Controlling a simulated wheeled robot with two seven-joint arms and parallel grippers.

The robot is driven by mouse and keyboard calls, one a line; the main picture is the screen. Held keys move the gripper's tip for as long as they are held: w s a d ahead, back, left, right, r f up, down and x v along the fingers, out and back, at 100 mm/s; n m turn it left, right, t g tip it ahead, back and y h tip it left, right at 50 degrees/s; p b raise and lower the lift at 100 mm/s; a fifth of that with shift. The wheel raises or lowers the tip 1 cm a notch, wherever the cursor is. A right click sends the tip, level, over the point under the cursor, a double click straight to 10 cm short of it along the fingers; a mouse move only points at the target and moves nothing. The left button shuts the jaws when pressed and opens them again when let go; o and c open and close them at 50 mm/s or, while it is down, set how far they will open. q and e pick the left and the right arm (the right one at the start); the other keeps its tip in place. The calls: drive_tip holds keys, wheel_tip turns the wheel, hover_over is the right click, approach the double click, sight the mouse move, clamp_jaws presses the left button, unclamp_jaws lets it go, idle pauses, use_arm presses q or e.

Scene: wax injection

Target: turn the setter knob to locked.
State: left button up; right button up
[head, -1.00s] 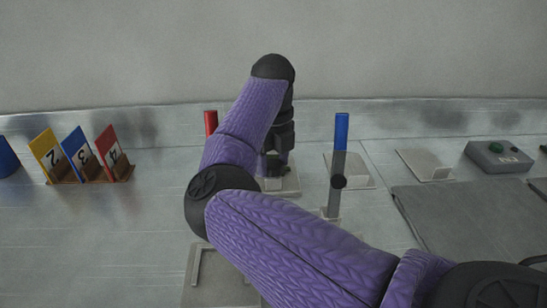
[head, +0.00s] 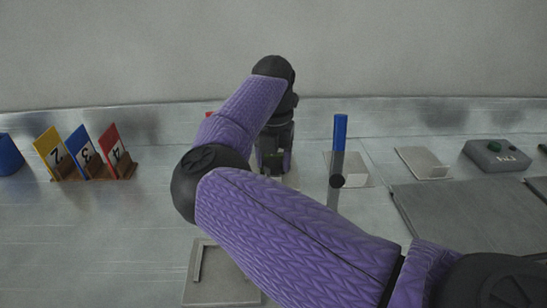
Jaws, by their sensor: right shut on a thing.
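My right arm reaches from the lower right across the middle of the head view. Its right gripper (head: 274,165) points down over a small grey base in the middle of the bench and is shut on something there. The setter knob is not clearly visible; the fingers and arm cover that spot, and its setting cannot be read. My left gripper is not in view.
Three numbered cards (head: 83,155) stand at left. A grey box with a green button (head: 497,155) and a flat plate (head: 460,225) lie at right.

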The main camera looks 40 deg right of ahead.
drive_tip(key=shift+m, duration=1.2)
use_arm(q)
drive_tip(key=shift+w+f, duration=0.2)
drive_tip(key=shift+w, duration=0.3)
use_arm(e)
drive_tip(key=shift+m, duration=1.5)
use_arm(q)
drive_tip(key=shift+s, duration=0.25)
use_arm(e)
drive_tip(key=o, duration=1.1)
drive_tip(key=shift+c, duration=0.2)
drive_tip(key=shift+o, duration=1.1)
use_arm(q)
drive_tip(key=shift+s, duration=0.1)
